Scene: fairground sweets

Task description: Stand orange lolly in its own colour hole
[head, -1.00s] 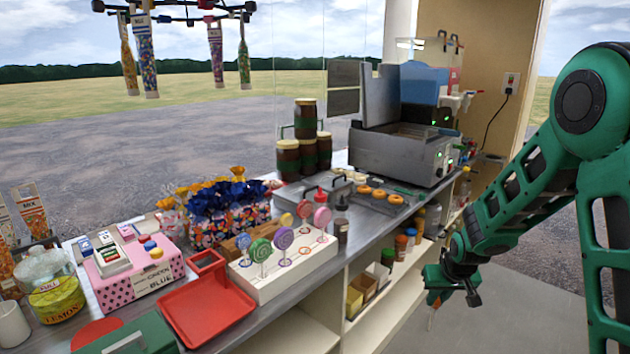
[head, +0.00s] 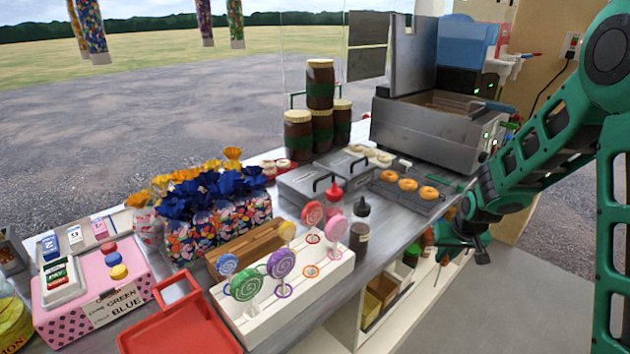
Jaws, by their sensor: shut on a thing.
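The white lolly stand (head: 262,327) sits on the counter with coloured rings around its holes. The orange-ringed hole (head: 311,271) on its front right is empty. Blue (head: 227,265), green (head: 246,282), purple (head: 281,264), yellow (head: 287,231), red (head: 312,213) and pink (head: 336,228) lollies stand upright in it. My gripper (head: 445,257) is right of the stand, beyond the counter's front edge and clear of it.
A red tray (head: 180,335) and a pink box (head: 95,290) are left of the stand. Wrapped sweet bags (head: 205,225) stand behind it. A dark-sauce bottle (head: 360,228) and doughnut tray (head: 425,207) are on its right. Shelves (head: 385,290) are below the counter.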

